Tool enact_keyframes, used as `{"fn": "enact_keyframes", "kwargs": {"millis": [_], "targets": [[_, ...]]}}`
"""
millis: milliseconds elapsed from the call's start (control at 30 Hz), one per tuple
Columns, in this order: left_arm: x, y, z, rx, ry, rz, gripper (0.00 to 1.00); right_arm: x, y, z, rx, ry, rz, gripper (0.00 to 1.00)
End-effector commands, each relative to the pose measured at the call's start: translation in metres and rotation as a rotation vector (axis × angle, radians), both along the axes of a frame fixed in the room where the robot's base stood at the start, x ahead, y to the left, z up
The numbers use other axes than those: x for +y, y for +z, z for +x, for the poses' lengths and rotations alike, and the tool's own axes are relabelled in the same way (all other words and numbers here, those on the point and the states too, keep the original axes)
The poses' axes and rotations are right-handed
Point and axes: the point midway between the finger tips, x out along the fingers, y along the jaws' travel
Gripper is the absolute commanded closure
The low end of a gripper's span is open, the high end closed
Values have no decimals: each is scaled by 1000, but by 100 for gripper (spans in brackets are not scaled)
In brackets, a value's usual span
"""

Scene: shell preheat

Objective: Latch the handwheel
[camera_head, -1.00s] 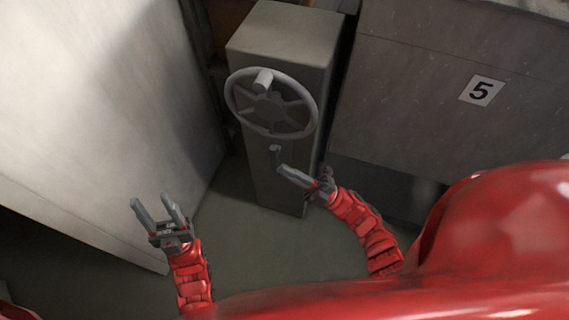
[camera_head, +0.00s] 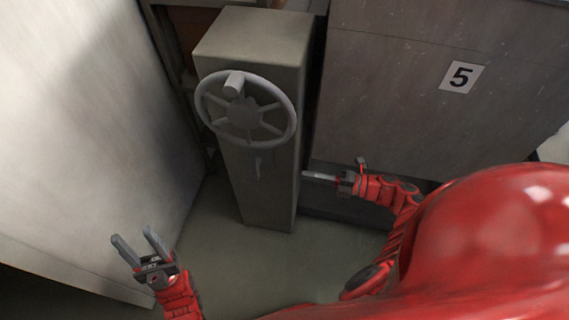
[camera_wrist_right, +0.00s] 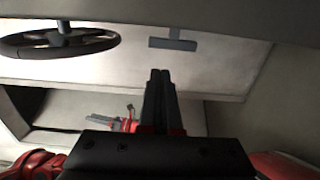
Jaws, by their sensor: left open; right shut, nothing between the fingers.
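The grey spoked handwheel (camera_head: 246,108) with a knob on its rim is on the front of a grey pillar. It also shows at the upper left of the right wrist view (camera_wrist_right: 58,43). A small grey latch (camera_head: 257,164) is on the pillar just below the wheel; its exact position is hard to tell. A T-shaped grey piece in the right wrist view (camera_wrist_right: 172,42) looks like this latch. My right gripper (camera_head: 306,175) is shut and empty, right of the pillar, apart from latch and wheel. My left gripper (camera_head: 132,235) is open and empty, low at the left.
The grey pillar (camera_head: 265,195) stands between a pale wall panel (camera_head: 80,130) at the left and a grey cabinet with a number 5 plate (camera_head: 461,77) at the right. The floor (camera_head: 225,255) in front of the pillar is clear.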

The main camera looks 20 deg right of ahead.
Motion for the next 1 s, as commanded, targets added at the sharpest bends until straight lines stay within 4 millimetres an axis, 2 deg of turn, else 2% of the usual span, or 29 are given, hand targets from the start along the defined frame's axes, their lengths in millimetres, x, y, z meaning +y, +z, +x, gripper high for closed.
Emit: {"fn": "enact_keyframes", "kwargs": {"millis": [600,800,1000], "targets": [[0,30,0,0,0,0,50,96,3,63,1,1,3,100],[0,32,0,0,0,0,50,110,2,73,-1,2,2,100],[0,32,0,0,0,0,50,112,0,74,-1,1,1,100]]}}
